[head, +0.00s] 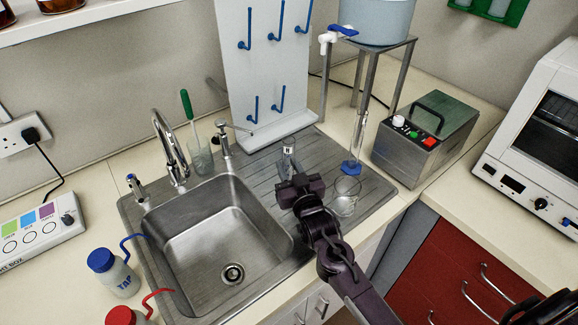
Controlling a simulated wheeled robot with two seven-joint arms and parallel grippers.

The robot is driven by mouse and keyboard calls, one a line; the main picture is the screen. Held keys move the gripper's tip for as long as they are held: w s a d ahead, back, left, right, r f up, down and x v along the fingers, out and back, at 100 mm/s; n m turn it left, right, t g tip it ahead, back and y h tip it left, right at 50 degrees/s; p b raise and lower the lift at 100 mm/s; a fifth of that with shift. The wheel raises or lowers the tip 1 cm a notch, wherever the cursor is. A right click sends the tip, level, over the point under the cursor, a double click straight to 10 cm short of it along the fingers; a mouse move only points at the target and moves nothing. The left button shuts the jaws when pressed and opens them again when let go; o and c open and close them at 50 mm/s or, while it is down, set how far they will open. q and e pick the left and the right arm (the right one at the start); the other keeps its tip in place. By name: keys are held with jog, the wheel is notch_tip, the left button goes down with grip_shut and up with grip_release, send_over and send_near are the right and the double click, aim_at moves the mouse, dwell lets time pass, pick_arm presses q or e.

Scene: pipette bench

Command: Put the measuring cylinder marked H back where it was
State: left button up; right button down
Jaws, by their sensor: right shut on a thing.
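A clear glass cylinder (288,147) with a small white label stands out just beyond my right gripper (299,182), over the ribbed drainboard. The dark mark on its label is too small to read for sure. My right gripper is shut on it, and the gripper hides its lower part. I cannot tell whether its base touches the drainboard. My left gripper is not in view.
A glass beaker (345,196) stands close to the right of my gripper. The sink basin (222,232) opens to its left. A white peg board (262,85) with blue pegs, all bare, stands behind. A metal box (425,137) is at the right.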

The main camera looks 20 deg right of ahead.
jog(key=c, duration=1.5)
grip_release()
jog(key=o, duration=0.4)
jog(key=shift+s, duration=0.1)
jog(key=s+b, duration=0.3)
jog(key=s, duration=0.8)
jog(key=shift+s+d, duration=0.15)
jog(key=shift+s, duration=0.25)
jog(key=shift+f, duration=0.1)
